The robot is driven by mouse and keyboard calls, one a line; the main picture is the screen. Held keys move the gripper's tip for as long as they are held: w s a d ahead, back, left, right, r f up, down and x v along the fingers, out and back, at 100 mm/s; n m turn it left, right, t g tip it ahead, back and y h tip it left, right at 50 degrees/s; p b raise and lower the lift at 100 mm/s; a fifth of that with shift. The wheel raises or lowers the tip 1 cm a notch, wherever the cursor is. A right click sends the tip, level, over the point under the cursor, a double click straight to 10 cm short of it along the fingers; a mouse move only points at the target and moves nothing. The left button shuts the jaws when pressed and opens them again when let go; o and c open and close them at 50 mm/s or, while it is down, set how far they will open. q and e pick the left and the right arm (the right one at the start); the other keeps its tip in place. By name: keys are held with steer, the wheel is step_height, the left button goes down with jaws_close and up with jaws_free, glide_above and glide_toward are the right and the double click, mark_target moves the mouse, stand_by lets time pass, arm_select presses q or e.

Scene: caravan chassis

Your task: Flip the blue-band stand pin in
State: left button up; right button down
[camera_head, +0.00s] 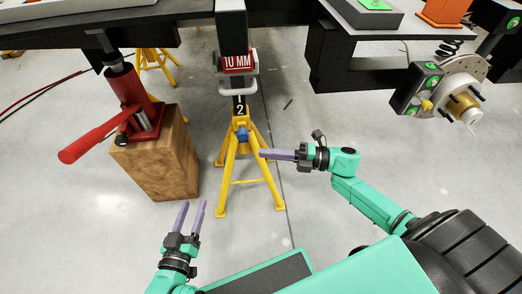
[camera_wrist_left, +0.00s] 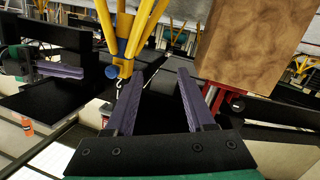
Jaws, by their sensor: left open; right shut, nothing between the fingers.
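The yellow jack stand (camera_head: 239,160) stands upright at the middle of the head view, with a black post marked "2" above it. Its blue part (camera_head: 242,134) shows near the top of the legs. In the left wrist view the stand (camera_wrist_left: 132,45) appears inverted, with a blue knob (camera_wrist_left: 112,72) and a small metal hook by it. My right gripper (camera_head: 262,154) is shut and empty, its purple fingertips just right of the stand below the blue part. My left gripper (camera_head: 193,204) is open and empty, lower left of the stand. Whether the right fingertips touch the stand is unclear.
A red bottle jack (camera_head: 132,95) with a long handle stands on a wooden block (camera_head: 158,160) left of the stand. A wheel hub (camera_head: 460,92) hangs at the right. The dark chassis beam (camera_head: 232,30) is overhead. Grey floor lies clear around the stand's feet.

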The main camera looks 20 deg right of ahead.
arm_select(q)
steer(key=s+f+g+p, duration=0.1)
steer(key=s+f+g, duration=0.1)
steer(key=s+f, duration=0.3)
steer(key=shift+s+f+g, duration=0.2)
steer(key=shift+s+g, duration=0.1)
steer(key=shift+g, duration=0.1)
arm_select(e)
steer(key=v, duration=0.6)
arm_select(q)
steer(key=shift+d+y, duration=0.1)
steer(key=shift+y, duration=0.2)
arm_select(e)
steer(key=shift+a, duration=0.15)
